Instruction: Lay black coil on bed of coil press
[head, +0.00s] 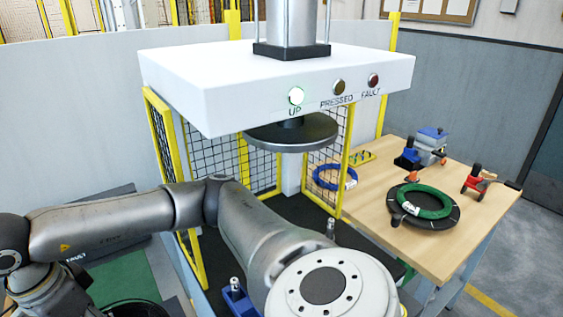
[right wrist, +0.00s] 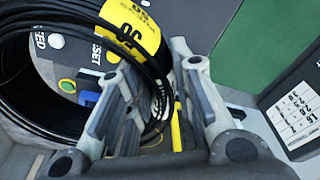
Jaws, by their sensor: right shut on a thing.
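The black coil (right wrist: 60,118), with a yellow label (right wrist: 132,27) reading 50, fills the left of the right wrist view. My right gripper (right wrist: 157,62) is shut on its near side, with strands running between the fingers. In the head view only a dark part of the coil (head: 135,308) shows at the lower left edge; my gripper there is hidden or cut off. The coil press (head: 215,100) stands in the middle. Its round platen (head: 290,132) is raised and the UP lamp (head: 296,96) is lit. Its dark bed (head: 300,212) is partly hidden behind my arm. My left gripper is not in view.
A wooden table (head: 370,222) at right holds a green coil (head: 426,202), a blue coil (head: 334,178) and tools. Yellow-framed mesh guards (head: 160,135) flank the press. A blue fixture (head: 237,298) stands low by my arm. A button panel (right wrist: 62,62) lies beneath the coil.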

